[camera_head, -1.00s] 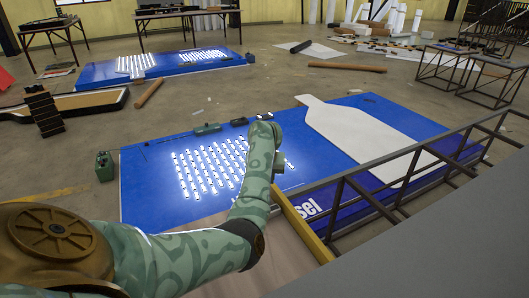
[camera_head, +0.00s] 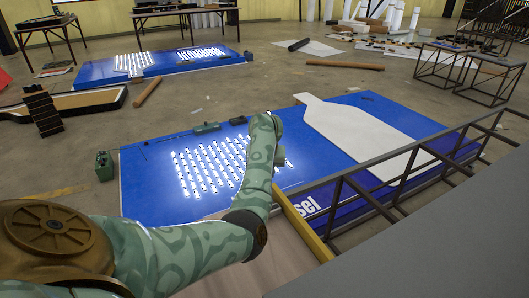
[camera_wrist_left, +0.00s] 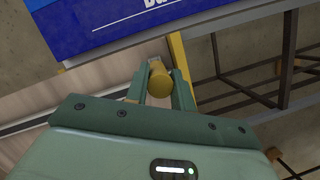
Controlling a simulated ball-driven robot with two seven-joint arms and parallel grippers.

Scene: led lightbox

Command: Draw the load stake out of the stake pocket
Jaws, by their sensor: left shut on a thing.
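In the left wrist view, my left gripper (camera_wrist_left: 159,72) is shut on a yellow-brown round stake (camera_wrist_left: 161,84), its end facing the camera between the two green fingers. A yellow rail (camera_wrist_left: 180,52) runs just beyond it. I cannot make out the pocket, nor how much of the stake sits in it. In the head view, my left gripper (camera_head: 280,154) is small at the end of the green patterned arm, above the upper end of the yellow rail (camera_head: 306,226); the stake cannot be told apart there. My right gripper is not in view.
A dark metal frame (camera_head: 375,205) runs right of the yellow rail, beside a grey surface (camera_head: 440,235). A blue panel with lit LED modules (camera_head: 150,195) and a white bottle shape (camera_head: 360,135) lies beyond. A green box (camera_head: 104,165) stands at its left corner.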

